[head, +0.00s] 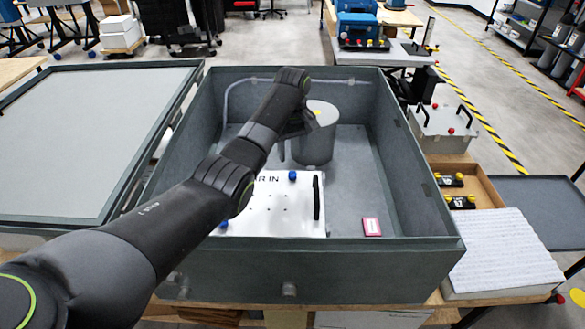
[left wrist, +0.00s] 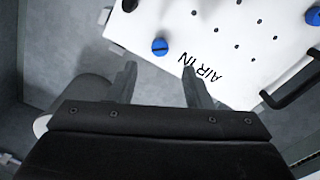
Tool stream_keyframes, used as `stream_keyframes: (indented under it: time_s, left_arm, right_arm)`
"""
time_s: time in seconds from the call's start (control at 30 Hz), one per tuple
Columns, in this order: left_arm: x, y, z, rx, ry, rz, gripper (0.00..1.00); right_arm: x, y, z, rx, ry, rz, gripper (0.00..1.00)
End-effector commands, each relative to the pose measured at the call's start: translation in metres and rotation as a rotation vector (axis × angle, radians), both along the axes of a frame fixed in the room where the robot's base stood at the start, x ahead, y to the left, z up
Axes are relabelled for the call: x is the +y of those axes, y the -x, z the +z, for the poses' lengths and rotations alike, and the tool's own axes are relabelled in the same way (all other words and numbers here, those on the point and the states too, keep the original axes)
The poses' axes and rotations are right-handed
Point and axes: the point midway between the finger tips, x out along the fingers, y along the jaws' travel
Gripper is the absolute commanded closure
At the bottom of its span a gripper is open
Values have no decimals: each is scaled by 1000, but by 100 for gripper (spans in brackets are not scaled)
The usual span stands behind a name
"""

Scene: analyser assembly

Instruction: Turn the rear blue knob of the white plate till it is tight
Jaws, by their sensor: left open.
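The white plate (head: 275,210), marked AIR IN, lies in the large grey box. Its rear blue knob (head: 292,175) stands at the back edge, right of the lettering. In the left wrist view this knob (left wrist: 160,46) is just beyond and between the fingertips, with a visible gap to both. A second blue knob (head: 223,225) is at the plate's front left; it also shows in the left wrist view (left wrist: 313,17). My right gripper is out of view.
A grey cylinder (head: 318,140) stands in the box behind the plate, close to my left gripper. The plate has a black handle (head: 317,197) on its right. A pink-edged label (head: 371,227) lies on the box floor. The box walls (head: 415,185) surround everything.

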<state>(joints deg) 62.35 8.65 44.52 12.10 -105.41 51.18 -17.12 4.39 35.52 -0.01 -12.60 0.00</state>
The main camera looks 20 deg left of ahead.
Motion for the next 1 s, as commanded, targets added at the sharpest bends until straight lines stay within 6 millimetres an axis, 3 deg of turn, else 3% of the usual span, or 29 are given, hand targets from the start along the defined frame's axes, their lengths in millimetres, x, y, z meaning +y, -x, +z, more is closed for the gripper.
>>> stream_keyframes:
  time_s: [0.2, 0.4, 0.83, 1.0]
  left_arm:
    - [0, 1, -46, 5, -1, -1, 55]
    - [0, 0, -69, 1, -1, -1, 55]
    - [0, 0, -77, -1, -1, -1, 55]
    - [0, 0, -77, -1, -1, -1, 76]
  right_arm:
    - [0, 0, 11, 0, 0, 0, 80]
    - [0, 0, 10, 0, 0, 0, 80]
    - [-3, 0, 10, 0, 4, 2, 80]
    - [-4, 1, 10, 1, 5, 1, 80]
